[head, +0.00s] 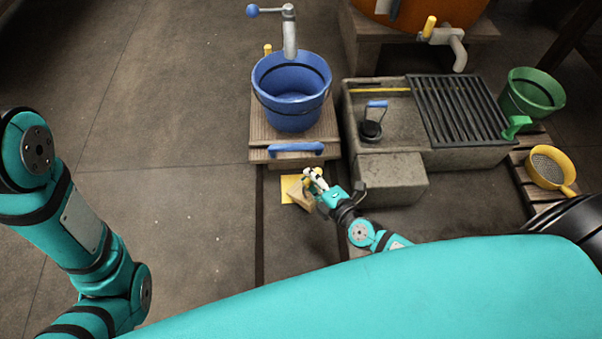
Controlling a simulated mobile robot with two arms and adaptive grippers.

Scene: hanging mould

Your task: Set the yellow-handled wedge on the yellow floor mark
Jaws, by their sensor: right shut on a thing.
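The yellow floor mark (287,187) is a flat yellow square on the floor, in front of the wooden stand. The wedge (299,196) is a small tan block with a yellow handle. It is over the right part of the mark and hides some of it. I cannot tell whether it touches the floor. My right gripper (312,180) is shut on the wedge's yellow handle, coming in from the lower right. Its fingers cover much of the handle. My left arm shows at the left, but its gripper is out of view.
A blue bucket (291,112) stands on the wooden stand (262,133) under a tap, with a blue handle (296,149) at the stand's front. A stone block (392,180) is close right of my gripper. Open floor (180,220) lies to the left.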

